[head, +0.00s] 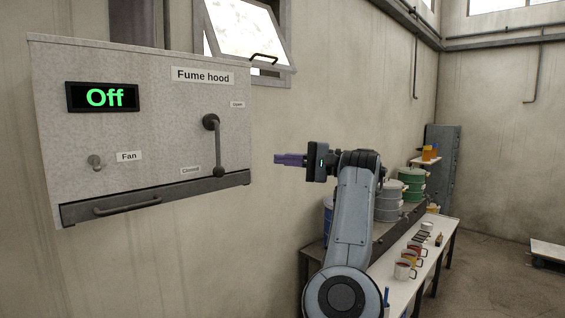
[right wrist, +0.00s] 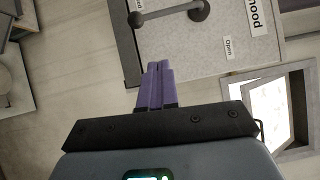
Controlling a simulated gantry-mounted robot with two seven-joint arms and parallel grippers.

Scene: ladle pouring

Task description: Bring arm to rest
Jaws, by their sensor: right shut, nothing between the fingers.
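My right gripper (head: 290,160) has purple fingers and is held in the air to the right of the fume hood. Its fingers are together with nothing between them, and they also show in the right wrist view (right wrist: 158,85). The grey fume hood (head: 150,135) hangs on the wall, with a green "Off" display (head: 103,97). Its lever (head: 216,147) hangs down, its round knob next to the "Closed" label (head: 190,169). The gripper is apart from the lever. My left gripper is not in view.
An open window (head: 250,30) is above the hood's right side. The wall between hood and gripper is bare.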

